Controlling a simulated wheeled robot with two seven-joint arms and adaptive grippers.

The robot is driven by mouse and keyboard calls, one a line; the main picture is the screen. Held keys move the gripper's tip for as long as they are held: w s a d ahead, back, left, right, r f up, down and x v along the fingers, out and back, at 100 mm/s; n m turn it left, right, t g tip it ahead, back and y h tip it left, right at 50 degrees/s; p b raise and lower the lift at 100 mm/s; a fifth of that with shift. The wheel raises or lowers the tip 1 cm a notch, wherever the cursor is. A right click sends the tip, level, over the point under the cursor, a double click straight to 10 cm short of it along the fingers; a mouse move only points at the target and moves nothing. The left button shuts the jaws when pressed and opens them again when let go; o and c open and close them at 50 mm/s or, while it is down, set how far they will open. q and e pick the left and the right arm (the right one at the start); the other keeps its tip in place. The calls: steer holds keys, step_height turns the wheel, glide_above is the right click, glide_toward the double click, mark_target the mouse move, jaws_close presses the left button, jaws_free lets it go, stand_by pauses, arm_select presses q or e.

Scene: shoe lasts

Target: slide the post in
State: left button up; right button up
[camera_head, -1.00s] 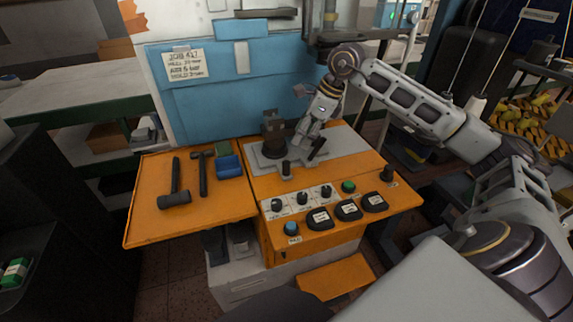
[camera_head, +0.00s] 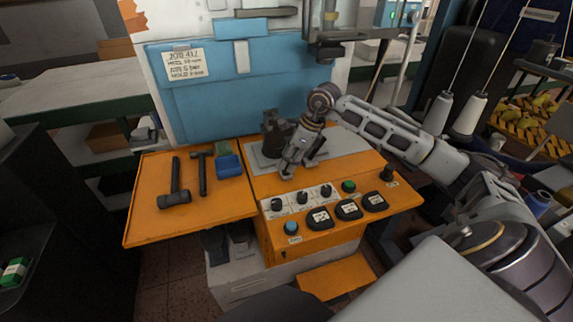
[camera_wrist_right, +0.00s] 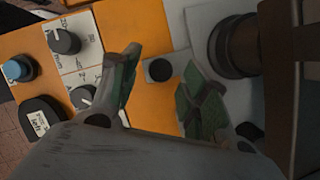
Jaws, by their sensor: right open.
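The post, a short dark cylinder seen as a round black top (camera_wrist_right: 159,70) in the right wrist view, stands on a light grey tab at the front of the metal plate (camera_head: 262,160). My right gripper (camera_head: 288,170) points down over it and hides it in the head view. In the wrist view the two greenish fingers are open, one on each side of the post, with visible gaps. Whether the fingertips are level with the post I cannot tell. A dark upright fixture (camera_head: 270,138) stands on the plate behind the gripper. My left gripper is not in view.
Two hammers (camera_head: 174,188) and a blue block (camera_head: 229,165) lie on the orange shelf at left. A blue machine panel (camera_head: 240,90) stands behind.

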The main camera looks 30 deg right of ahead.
steer(key=shift+x, duration=1.45)
jaws_close()
steer(key=shift+w+d, duration=0.1)
